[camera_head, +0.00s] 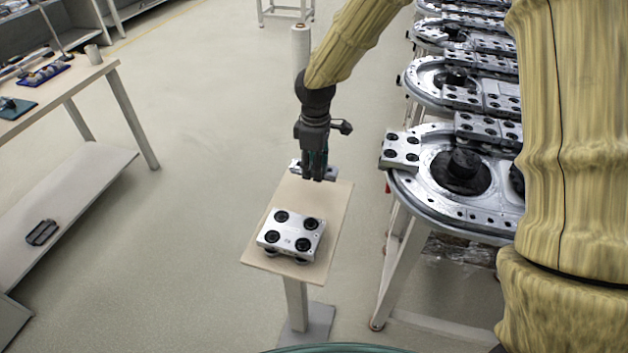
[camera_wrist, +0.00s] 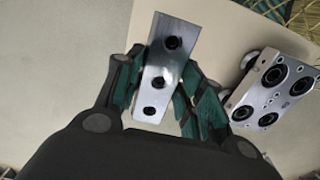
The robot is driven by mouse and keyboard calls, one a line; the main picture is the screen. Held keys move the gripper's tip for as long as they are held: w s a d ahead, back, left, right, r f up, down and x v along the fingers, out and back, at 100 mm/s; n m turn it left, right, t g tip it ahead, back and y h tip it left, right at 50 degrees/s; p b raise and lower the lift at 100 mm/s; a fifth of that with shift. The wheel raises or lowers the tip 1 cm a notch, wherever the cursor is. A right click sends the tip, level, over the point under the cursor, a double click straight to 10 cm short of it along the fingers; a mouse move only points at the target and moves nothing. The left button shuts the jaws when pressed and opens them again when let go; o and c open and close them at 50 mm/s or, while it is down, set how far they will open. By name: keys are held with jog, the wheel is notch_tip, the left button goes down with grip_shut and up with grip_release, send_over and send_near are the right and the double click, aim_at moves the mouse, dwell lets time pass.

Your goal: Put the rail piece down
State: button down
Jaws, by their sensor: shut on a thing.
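The rail piece (camera_wrist: 171,60) is a silver metal bar with several dark holes in a row. In the wrist view my gripper (camera_wrist: 160,92) is shut on it, with a teal finger on each side. In the head view my gripper (camera_head: 315,170) is over the far end of a small stand's top, and the rail piece (camera_head: 298,166) shows partly behind the fingers. The stand's light tan top (camera_head: 262,240) lies beneath it. I cannot tell whether the rail piece touches the top.
A silver block with black round rollers (camera_head: 292,236) sits on the near half of the stand. The ring track (camera_head: 418,187) with its carriages is close on the right. A workbench (camera_head: 75,78) stands at the left. Open floor lies between bench and stand.

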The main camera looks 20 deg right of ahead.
aim_at(315, 188)
jog(key=shift+f+p, duration=0.35)
jog(key=shift+f, duration=2)
jog(key=shift+f, duration=0.1)
jog(key=c, duration=0.9)
grip_release()
jog(key=shift+s, duration=0.1)
notch_tip(315, 188, up, 12)
jog(key=shift+r+b, duration=0.1)
jog(key=shift+b, duration=0.8)
